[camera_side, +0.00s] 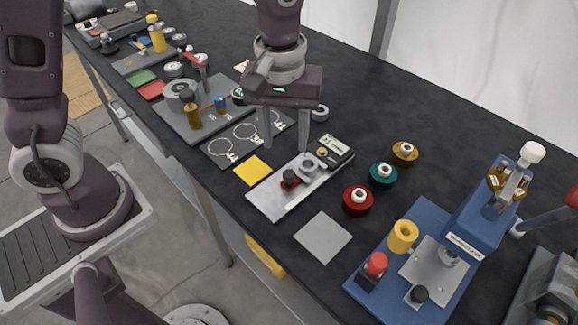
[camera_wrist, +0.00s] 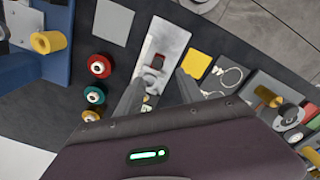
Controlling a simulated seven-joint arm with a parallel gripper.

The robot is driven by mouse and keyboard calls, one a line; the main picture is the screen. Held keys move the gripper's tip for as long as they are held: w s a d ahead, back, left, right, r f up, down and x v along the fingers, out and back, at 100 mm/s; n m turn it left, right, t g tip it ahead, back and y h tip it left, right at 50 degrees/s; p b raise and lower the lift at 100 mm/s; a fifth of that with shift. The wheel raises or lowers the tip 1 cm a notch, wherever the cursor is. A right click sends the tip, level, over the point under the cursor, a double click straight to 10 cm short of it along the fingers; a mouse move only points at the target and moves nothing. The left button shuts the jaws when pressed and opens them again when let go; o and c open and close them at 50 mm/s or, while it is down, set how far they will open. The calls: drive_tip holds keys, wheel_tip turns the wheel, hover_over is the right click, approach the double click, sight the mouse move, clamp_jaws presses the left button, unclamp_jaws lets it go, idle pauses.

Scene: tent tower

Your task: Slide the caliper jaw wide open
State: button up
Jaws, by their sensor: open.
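The caliper (camera_side: 268,201) is a long silver plate on the dark bench, lying diagonally. It carries a small black block with a red top (camera_side: 290,180), a round grey piece (camera_side: 309,165) close beside it and a dark display unit (camera_side: 336,147) at its far end. Which part is the sliding jaw is unclear. My gripper (camera_side: 287,148) points down with its fingers apart and empty, seemingly above the caliper's far half.
Red (camera_side: 357,200), teal (camera_side: 383,175) and amber (camera_side: 404,153) knobbed discs stand right of the caliper. A yellow square (camera_side: 252,170) and a grey square (camera_side: 323,237) lie either side. A blue press-like fixture (camera_side: 425,225) stands right; a grey board with posts (camera_side: 215,120) stands left.

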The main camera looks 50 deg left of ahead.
sight(289, 174)
drive_tip(key=shift+n, duration=0.3)
drive_tip(key=f, duration=0.8)
drive_tip(key=shift+w+d+f, duration=0.2)
drive_tip(key=shift+d+f, duration=0.1)
drive_tip(key=shift+f, duration=0.05)
clamp_jaws()
drive_tip(key=shift+s, duration=1.25)
unclamp_jaws()
wheel_tip(289, 174, up, 7)
drive_tip(key=shift+r, duration=0.15)
